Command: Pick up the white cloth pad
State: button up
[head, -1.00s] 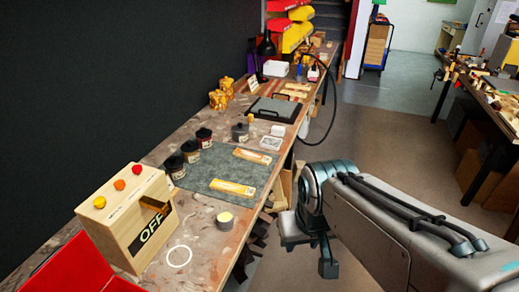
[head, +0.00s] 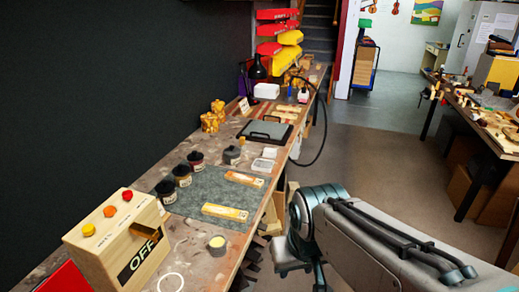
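A small white item (head: 269,152), which may be the white cloth pad, is on the bench beside a dark grey pot (head: 232,155); it is too small to tell its material. A shallow clear-and-white dish (head: 262,165) lies just in front of it. My gripper (head: 302,274) hangs off the bench's right edge, low in the picture and well nearer than the white item. Its fingers are spread apart with nothing seen between them. Its lower tip is cut off by the picture's bottom edge.
The long bench (head: 195,240) holds a grey mat (head: 200,190) with dark jars and yellow-orange boxes. A wooden box marked OFF (head: 120,240) stands at near left. A black-handled tray (head: 265,132), a white box (head: 266,91) and a looping black hose (head: 323,130) are farther back. The floor to the right is open.

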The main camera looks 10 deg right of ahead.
aim_at(271, 154)
jog(key=z, duration=0.5)
jog(key=k, duration=0.6)
jog(key=z, duration=0.8)
jog(key=i, duration=2.9)
jog(key=u, duration=1.35)
jog(key=i, duration=0.8)
jog(key=u, duration=1.1)
jog(key=i, duration=0.3)
jog(key=u, duration=0.25)
